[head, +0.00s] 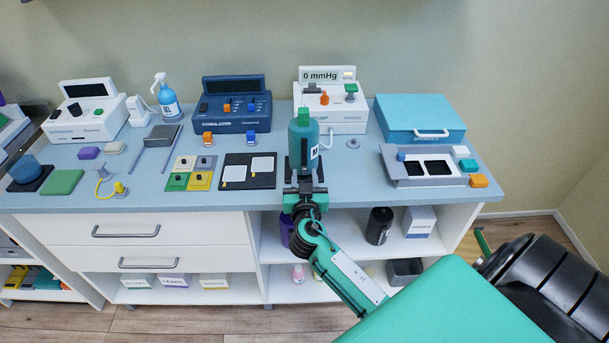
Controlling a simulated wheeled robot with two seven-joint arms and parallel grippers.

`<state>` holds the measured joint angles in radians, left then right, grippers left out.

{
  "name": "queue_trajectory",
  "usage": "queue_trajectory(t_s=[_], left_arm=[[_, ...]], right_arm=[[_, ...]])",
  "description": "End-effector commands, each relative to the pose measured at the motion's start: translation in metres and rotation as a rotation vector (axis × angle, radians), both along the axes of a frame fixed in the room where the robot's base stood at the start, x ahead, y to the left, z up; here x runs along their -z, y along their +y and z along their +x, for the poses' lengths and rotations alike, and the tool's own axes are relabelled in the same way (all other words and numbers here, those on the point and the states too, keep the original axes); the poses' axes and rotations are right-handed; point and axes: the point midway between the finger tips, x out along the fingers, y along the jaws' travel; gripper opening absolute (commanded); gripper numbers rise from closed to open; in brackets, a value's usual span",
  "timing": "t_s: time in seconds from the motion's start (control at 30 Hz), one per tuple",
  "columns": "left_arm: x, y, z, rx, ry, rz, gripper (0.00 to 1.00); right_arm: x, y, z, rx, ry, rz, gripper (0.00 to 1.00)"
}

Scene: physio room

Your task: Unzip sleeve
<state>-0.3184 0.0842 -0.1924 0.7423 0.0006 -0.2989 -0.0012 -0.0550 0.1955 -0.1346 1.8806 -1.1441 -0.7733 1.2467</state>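I cannot make out a sleeve or a zip for certain. A black ribbed, padded shape (540,272) lies at the right edge, beside a large teal surface (450,308). I cannot tell whether it is the sleeve or part of my arm. My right gripper (305,172) is at the front of the counter, at the middle of the view. Its dark fingers show at either side of the lower part of a teal bottle (303,142) with a green top. Whether they touch it or stand apart from it is unclear. My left gripper is out of view.
The blue-grey counter (340,195) bears a pump reading 0 mmHg (345,115), a dark blue stimulator (232,112), a white device (85,118), a blue spray bottle (168,100), a teal case (420,118) and a grey tray (400,180). Drawers (125,230) and open shelves are below.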

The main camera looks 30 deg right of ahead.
Motion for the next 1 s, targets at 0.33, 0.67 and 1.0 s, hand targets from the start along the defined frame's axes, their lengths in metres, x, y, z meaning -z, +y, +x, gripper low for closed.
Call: queue_trajectory(t_s=[0.33, 0.67, 1.0], left_arm=[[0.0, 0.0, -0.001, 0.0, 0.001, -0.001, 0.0], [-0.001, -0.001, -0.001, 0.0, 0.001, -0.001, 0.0], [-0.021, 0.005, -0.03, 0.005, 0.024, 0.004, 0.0]], right_arm=[[0.0, 0.0, 0.001, 0.0, 0.0, 0.0, 0.21], [-0.002, 0.0, 0.001, 0.0, -0.001, 0.001, 0.0], [-0.074, 0.0, 0.001, 0.001, -0.004, 0.003, 0.0]])
